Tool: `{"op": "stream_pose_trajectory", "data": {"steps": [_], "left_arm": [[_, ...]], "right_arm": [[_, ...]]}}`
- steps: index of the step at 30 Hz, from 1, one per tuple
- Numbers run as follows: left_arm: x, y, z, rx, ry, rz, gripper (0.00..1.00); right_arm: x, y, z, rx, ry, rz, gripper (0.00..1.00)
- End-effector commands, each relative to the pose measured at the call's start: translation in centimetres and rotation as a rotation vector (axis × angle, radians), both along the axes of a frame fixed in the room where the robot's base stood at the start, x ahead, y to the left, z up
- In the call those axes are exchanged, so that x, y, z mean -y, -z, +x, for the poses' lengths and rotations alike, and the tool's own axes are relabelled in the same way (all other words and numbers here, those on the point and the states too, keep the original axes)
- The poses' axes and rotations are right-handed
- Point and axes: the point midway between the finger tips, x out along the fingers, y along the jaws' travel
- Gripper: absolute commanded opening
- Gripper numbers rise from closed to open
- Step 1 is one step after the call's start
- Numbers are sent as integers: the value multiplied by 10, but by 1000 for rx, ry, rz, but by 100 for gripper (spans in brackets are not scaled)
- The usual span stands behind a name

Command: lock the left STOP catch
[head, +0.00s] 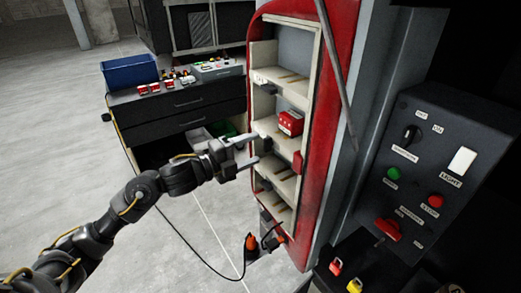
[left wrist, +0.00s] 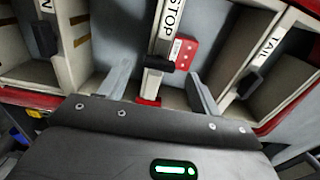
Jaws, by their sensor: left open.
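The left STOP catch (left wrist: 160,63) is a small black block on a pale rail lettered STOP (left wrist: 172,18) in the left wrist view. It appears between my left gripper's two fingers (left wrist: 160,85), with no clear contact. Whether it is locked cannot be told. A red lamp unit (left wrist: 184,48) sits behind the rail; in the head view, a red unit (head: 290,123) stands on a shelf of the red-framed cabinet (head: 340,95). My left gripper (head: 253,149) is open and empty at the cabinet's left edge. My right gripper is not in view.
Other black catches flank it, near the TAIL label (left wrist: 249,84) and at left (left wrist: 46,40). A control panel (head: 445,150) stands right of the cabinet. A dark drawer bench (head: 185,110) with a blue bin (head: 129,70) stands behind. Orange plugs (head: 252,243) hang below.

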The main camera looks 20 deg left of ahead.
Motion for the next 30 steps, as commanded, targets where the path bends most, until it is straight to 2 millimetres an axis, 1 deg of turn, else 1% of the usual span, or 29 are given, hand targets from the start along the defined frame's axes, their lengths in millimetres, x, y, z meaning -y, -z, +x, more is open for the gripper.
{"op": "stream_pose_trajectory", "data": {"steps": [1,6,12,16,30], "left_arm": [[-7,5,-9,1,0,6,64],[-27,4,-33,0,1,6,64],[-41,2,-50,-1,1,2,64],[-43,0,-53,0,2,1,64],[-43,0,-53,-3,1,-4,64]], "right_arm": [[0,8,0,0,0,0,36],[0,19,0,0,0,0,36],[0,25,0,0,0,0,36],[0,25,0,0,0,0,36],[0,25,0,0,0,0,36]]}}
